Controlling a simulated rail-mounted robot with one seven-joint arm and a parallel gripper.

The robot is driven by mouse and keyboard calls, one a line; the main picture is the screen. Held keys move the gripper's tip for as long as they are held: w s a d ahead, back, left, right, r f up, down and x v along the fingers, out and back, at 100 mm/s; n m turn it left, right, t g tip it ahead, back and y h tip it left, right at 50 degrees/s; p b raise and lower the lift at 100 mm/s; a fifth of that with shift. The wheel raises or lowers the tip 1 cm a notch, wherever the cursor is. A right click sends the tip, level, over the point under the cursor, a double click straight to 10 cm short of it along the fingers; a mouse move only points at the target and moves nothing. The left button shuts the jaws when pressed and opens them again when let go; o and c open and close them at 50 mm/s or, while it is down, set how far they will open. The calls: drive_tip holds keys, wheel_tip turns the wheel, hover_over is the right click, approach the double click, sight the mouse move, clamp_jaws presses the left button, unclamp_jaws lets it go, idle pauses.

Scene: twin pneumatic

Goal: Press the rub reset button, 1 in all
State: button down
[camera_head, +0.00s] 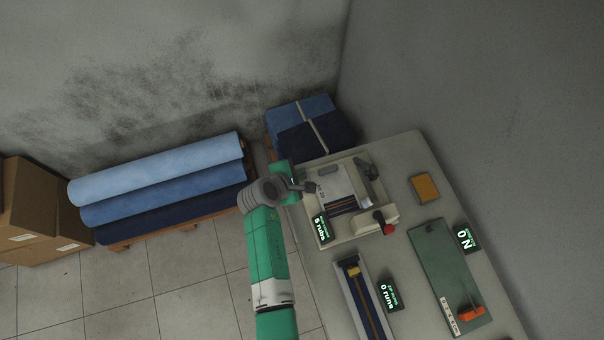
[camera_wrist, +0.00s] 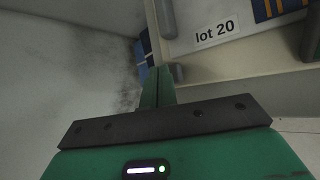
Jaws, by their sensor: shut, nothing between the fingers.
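The rub tester (camera_head: 345,200) stands at the far left of the bench in the head view, with a small display reading 5 rubs (camera_head: 321,229) at its near left corner. I cannot clearly make out the rub reset button; a small grey stub (camera_wrist: 178,72) shows beside my fingertips in the wrist view, but I cannot tell what it is. My gripper (camera_wrist: 158,85) is shut and empty, at the tester's left edge. In the head view my own wrist hides part of that edge.
A red-knobbed lever (camera_head: 388,229) projects at the tester's right. A second device with a 0 runs display (camera_head: 389,294) and a green plate (camera_head: 447,275) lie nearer on the bench. Blue fabric rolls (camera_head: 160,185) lie left. A label reading lot 20 (camera_wrist: 215,33) shows in the wrist view.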

drive_tip(key=shift+f+b, duration=0.35)
drive_tip(key=shift+f, duration=0.15)
idle(0.4)
drive_tip(key=shift+r, duration=0.1)
drive_tip(key=shift+r+p, duration=0.85)
drive_tip(key=shift+p, duration=0.15)
wheel_tip(320, 180, up, 5)
drive_tip(key=p, duration=0.5)
drive_tip(key=shift+r, duration=0.1)
idle(0.5)
